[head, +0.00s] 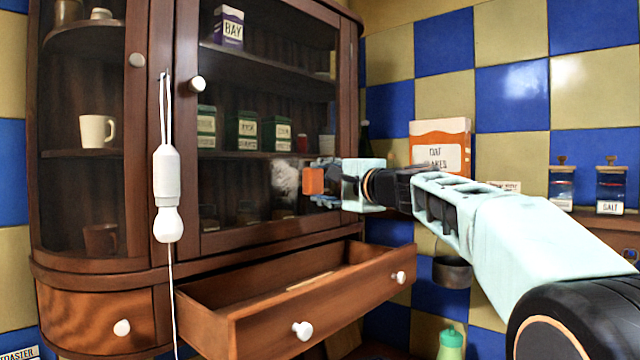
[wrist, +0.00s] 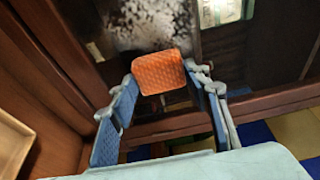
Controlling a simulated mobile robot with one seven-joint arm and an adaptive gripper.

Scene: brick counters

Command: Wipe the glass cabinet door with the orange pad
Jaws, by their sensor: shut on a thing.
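The orange pad (head: 313,181) is held at the lower part of the glass cabinet door (head: 265,110). In the wrist view the orange pad (wrist: 160,72) sits between the blue fingertips of my gripper (wrist: 162,88), which is shut on it. The pad is at the glass; I cannot tell whether it touches. A whitish, cloudy smudge (head: 285,178) shows on the glass just left of the pad. The smudge also shows in the wrist view (wrist: 145,25), above the pad. The door has a white knob (head: 196,84) and stands shut.
An open drawer (head: 300,290) juts out below the door, under my gripper. A white lamp (head: 167,190) hangs by its cord at the door's left. An oat flakes box (head: 440,133) and glass jars (head: 611,188) stand to the right.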

